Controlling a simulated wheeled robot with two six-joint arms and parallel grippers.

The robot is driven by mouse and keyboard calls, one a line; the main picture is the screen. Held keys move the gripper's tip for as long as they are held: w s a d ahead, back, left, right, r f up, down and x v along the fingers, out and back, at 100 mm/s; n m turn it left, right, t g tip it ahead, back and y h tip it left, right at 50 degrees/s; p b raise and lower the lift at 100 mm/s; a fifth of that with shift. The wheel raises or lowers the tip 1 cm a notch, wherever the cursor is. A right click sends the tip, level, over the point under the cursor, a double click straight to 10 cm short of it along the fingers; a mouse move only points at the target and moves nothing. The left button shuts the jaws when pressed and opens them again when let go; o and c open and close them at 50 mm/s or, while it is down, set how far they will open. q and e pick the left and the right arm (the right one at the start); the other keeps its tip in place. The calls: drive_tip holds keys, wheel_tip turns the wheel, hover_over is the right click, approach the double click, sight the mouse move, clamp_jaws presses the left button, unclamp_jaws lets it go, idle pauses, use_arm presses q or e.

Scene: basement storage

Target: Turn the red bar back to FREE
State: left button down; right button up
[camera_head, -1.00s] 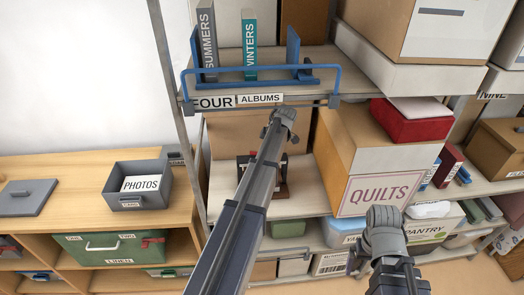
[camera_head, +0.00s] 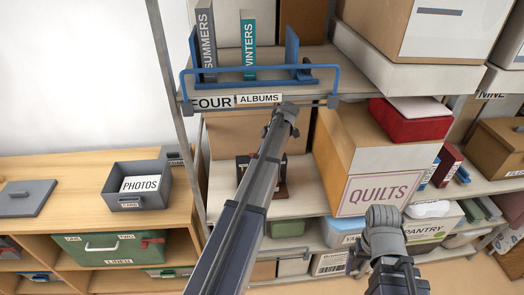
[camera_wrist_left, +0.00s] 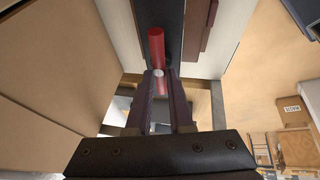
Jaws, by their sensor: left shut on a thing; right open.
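The red bar (camera_wrist_left: 156,46) shows in the left wrist view, running from the upper middle toward my left gripper (camera_wrist_left: 160,78). That gripper is shut on the bar's near end, which has a pale round tip between the fingers. In the head view, my left arm reaches over the middle shelf and the fingers cannot be made out. A dark device (camera_head: 280,184) stands on that shelf, partly hidden behind the arm. No FREE marking is readable. My right gripper (camera_head: 384,216) is open in front of the QUILTS box, with its fingers hardly visible.
The QUILTS box (camera_head: 378,192) stands right of the left arm. Above is a shelf with a blue rail (camera_head: 262,70) and albums. A wooden cabinet (camera_head: 75,175) with a PHOTOS bin (camera_head: 128,200) is at left. Bare shelf (camera_head: 222,190) shows beside the device.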

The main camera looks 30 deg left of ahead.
use_arm(q)
drive_tip(key=shift+s+f, duration=0.1)
drive_tip(key=shift+s, duration=0.05)
drive_tip(key=c, duration=1)
unclamp_jaws()
drive_tip(key=shift+o, duration=1)
drive_tip(key=p+v, duration=0.7)
drive_tip(key=v, duration=0.1)
